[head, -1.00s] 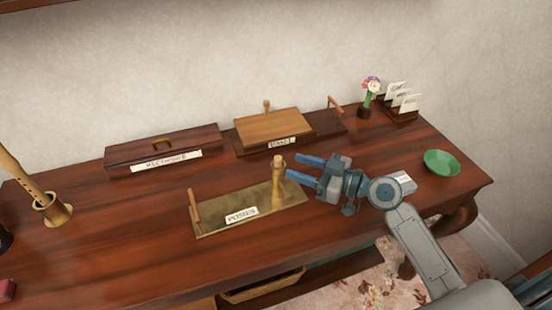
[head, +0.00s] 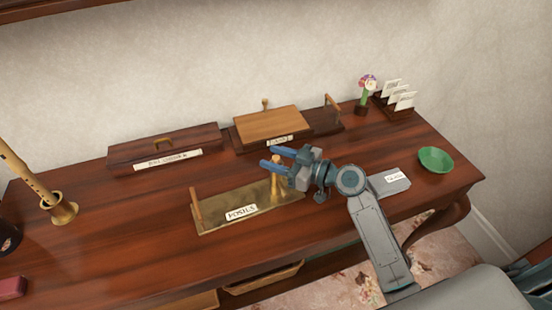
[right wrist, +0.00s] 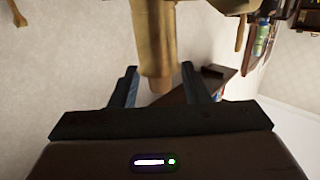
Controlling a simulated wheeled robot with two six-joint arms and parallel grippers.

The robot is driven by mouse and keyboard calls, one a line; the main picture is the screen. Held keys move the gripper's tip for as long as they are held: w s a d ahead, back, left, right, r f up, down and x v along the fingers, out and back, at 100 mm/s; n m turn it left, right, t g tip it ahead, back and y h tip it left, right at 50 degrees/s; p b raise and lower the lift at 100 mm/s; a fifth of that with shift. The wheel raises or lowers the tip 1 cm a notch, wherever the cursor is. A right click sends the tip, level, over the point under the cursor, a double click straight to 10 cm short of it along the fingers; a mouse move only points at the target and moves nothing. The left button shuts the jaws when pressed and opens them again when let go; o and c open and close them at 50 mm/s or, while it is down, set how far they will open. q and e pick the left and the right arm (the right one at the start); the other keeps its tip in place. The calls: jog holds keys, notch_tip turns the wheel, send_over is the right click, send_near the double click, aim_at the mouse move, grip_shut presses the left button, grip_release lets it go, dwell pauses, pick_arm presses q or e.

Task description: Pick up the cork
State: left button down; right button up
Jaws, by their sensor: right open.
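The post stands at the right end of a brass tray (head: 222,214) with a white label. My right gripper (head: 270,158) is open, its two blue fingers reaching to either side of the cork. My left gripper is not in view.
A dark lidded box (head: 165,150) and a wooden slab on a base (head: 268,122) stand behind. A grey block (head: 388,182), green bowl (head: 436,159), flower vase (head: 366,95) and card rack (head: 395,100) are to the right. A small wooden peg (head: 196,208) stands at the tray's left end.

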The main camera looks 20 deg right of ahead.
grip_shut()
jog(key=shift+r, duration=0.1)
dwell(0.3)
